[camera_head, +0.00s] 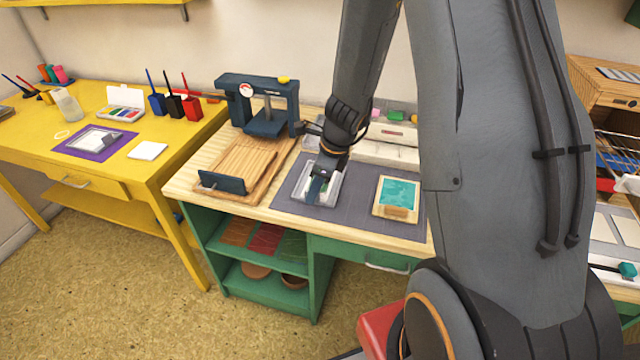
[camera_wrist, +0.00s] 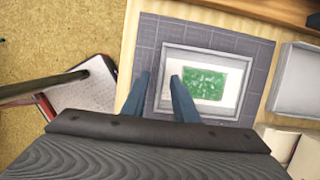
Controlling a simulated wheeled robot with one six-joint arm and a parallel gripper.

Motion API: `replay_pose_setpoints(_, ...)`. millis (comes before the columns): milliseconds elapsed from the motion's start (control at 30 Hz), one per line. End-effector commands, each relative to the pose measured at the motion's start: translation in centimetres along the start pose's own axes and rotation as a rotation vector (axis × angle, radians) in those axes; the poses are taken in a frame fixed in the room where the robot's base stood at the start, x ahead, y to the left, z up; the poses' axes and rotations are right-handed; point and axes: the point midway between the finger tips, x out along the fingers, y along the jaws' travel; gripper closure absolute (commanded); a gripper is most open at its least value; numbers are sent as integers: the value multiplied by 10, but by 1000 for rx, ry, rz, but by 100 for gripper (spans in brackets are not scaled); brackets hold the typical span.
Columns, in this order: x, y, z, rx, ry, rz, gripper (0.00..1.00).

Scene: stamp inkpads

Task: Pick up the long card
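A shallow grey tray (camera_head: 334,186) sits on the dark mat on the middle bench. In the wrist view the tray (camera_wrist: 255,92) holds a pale card (camera_wrist: 228,106) with a green patch (camera_wrist: 204,83). I cannot tell whether this is the long card. My gripper (camera_head: 318,190) points down at the tray, and its blue fingers hide part of it. In the wrist view my gripper (camera_wrist: 159,78) is open, with a gap between the fingers and nothing seen gripped. One finger overlaps the tray's edge; the other is over the mat. Contact is unclear.
The dark mat (camera_head: 288,196) also bears a wooden-framed teal piece (camera_head: 397,190) at right. A dark press (camera_head: 265,128) and wooden boards (camera_head: 240,165) stand left. The yellow table (camera_head: 60,130) holds a white square (camera_head: 147,150), paints and brush pots.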

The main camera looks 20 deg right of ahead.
Motion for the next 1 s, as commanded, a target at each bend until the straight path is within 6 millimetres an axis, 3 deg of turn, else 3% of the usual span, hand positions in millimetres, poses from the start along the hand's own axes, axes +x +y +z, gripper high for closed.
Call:
replay_pose_setpoints(300, 7, 0, 0, -1, 0, -1, 73)
replay_pose_setpoints(467, 6, 0, 0, -1, 0, -1, 99)
replay_pose_setpoints(500, 6, 0, 0, -1, 0, -1, 100)
replay_pose_setpoints(833, 5, -1, 1, -1, -1, -2, 100)
replay_pose_setpoints(1000, -14, -1, 7, -4, -2, -3, 100)
